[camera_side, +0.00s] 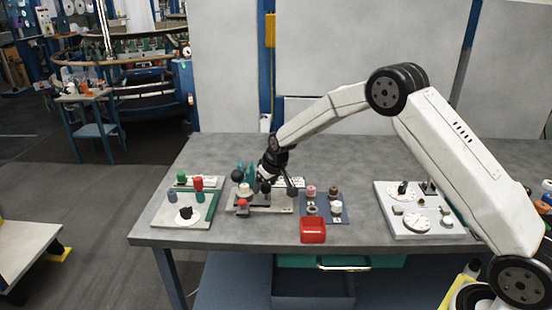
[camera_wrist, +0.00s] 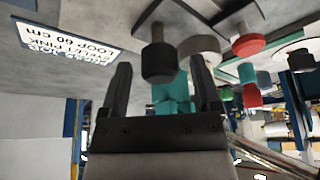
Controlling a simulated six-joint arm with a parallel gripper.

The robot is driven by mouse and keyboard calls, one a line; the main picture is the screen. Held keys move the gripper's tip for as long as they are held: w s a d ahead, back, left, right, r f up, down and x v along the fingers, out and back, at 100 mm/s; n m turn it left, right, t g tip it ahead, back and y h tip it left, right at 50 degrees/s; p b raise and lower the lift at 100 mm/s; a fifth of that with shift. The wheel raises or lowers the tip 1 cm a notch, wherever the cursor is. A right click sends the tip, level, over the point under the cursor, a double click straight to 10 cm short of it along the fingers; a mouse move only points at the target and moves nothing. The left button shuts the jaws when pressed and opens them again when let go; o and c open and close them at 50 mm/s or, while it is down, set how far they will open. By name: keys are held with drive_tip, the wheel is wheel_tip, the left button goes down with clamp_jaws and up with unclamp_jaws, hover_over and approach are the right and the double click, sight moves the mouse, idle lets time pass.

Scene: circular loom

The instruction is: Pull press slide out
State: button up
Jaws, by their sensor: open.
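The press station stands mid-table on a grey plate (camera_side: 272,210) in the side view. It has teal parts, a red knob and dark knobs; which part is the slide is unclear, as my gripper hides some of it. My gripper (camera_side: 270,180) is low over this station. In the wrist view my gripper (camera_wrist: 160,70) is open. A black cylindrical knob (camera_wrist: 159,62) on a short stem appears between its two fingers, with a gap on each side. Whether the knob is truly at fingertip depth cannot be told. A teal part (camera_wrist: 172,95) shows behind the knob.
Left is a board (camera_side: 172,213) with red, green and grey knobs. A white dial panel (camera_side: 388,226) stands farther right. A printed label (camera_wrist: 65,37) shows in the wrist view.

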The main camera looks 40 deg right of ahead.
clamp_jaws()
idle(0.3)
idle(1.2)
